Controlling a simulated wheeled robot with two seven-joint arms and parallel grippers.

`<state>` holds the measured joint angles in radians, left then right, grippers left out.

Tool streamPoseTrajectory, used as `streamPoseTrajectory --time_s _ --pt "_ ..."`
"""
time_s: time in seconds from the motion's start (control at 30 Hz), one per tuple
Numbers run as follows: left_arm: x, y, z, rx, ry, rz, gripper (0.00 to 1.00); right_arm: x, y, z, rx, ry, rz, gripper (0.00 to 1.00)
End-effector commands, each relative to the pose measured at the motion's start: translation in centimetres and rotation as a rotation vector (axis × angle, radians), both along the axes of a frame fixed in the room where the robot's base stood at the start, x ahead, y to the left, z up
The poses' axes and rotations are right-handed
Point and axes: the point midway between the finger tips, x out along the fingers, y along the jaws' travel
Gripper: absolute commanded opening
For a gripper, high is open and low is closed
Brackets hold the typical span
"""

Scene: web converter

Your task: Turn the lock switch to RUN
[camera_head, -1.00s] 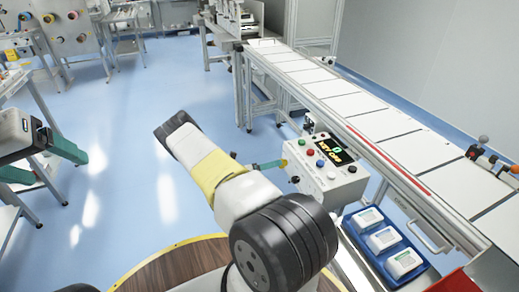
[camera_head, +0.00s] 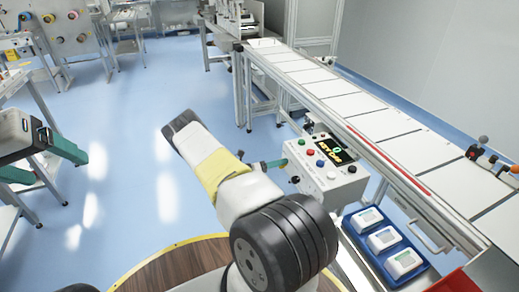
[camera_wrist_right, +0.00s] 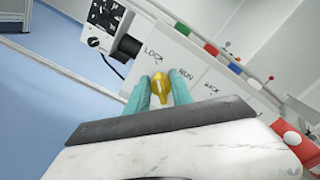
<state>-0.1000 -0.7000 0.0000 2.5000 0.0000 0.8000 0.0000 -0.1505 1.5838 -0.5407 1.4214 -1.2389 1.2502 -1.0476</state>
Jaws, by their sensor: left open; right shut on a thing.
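The lock switch is a yellow knob (camera_wrist_right: 160,88) on the side of a white control box (camera_head: 325,182), with LOCK and RUN printed near it in the right wrist view. My right gripper (camera_wrist_right: 162,90) has its teal fingers on both sides of the knob and is shut on it. I cannot tell exactly which label the knob points at. In the head view my right gripper (camera_head: 277,163) reaches the box's left side, and the knob hardly shows. My left gripper (camera_head: 45,162) is open and empty at the left, far from the box.
The box's top carries coloured buttons and a small display (camera_head: 337,150). A blue tray (camera_head: 372,262) with white packs stands at its right. A long conveyor (camera_head: 345,106) runs behind it. The blue floor (camera_head: 125,130) at the left is open.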

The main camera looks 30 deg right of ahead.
Motion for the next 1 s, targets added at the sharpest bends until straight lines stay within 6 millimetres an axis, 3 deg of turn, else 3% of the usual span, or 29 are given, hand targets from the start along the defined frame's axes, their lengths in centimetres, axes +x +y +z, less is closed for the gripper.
streamPoseTrajectory --time_s 0.37,1.0 --pt "0.0 0.0 0.0 0.0 0.0 0.0 0.78 0.0 0.08 0.06 -0.016 -0.141 0.002 0.0" --pt "0.0 0.0 0.0 0.0 0.0 0.0 0.78 -0.34 0.14 0.14 -0.081 -0.728 0.002 0.0"
